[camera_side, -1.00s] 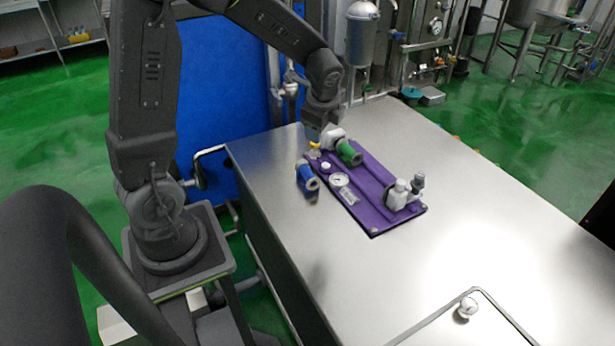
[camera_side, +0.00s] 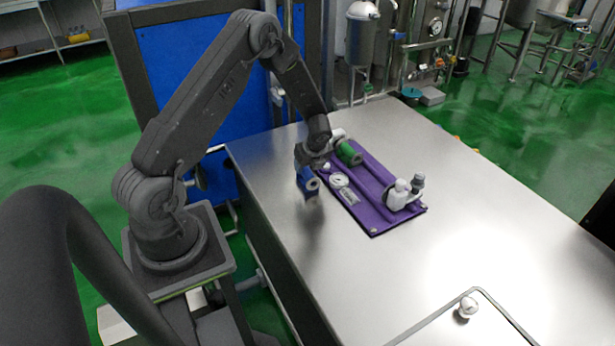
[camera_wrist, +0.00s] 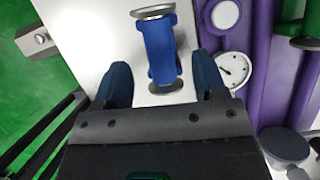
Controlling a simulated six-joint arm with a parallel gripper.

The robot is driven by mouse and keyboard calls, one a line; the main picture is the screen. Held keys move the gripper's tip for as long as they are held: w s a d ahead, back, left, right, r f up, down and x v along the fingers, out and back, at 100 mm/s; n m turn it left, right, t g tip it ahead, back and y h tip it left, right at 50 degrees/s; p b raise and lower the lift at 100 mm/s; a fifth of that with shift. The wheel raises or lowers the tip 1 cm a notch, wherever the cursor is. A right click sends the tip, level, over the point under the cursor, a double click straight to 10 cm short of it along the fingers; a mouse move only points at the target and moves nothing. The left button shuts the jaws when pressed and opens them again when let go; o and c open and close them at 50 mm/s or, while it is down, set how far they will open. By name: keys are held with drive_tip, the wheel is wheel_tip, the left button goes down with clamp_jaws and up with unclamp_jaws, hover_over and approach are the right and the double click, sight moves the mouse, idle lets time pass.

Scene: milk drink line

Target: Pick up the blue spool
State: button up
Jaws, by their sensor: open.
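The blue spool (camera_side: 308,183) lies on the steel table at the left edge of the purple board (camera_side: 372,222). It also shows in the wrist view (camera_wrist: 160,50), with a metal flange at each end. My gripper (camera_side: 309,160) is low over the spool in the side view and hides part of it. In the wrist view, my gripper (camera_wrist: 163,82) is open, with one dark blue finger on each side of the spool's near end. Gaps show between the fingers and the spool, so it is not gripped. The purple board also shows at the right of the wrist view (camera_wrist: 262,40).
A green spool (camera_side: 348,153), a round white gauge (camera_side: 340,181) and white fittings (camera_side: 400,194) sit on the board close to my gripper. The gauge (camera_wrist: 233,70) is just right of the right finger.

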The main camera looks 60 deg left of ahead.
sight(308, 170)
drive_tip(key=shift+x, duration=2.9)
drive_tip(key=shift+s+d, duration=0.1)
drive_tip(key=shift+d, duration=0.05)
drive_tip(key=shift+c, duration=0.5)
drive_tip(key=c, duration=0.9)
drive_tip(key=shift+o, duration=0.2)
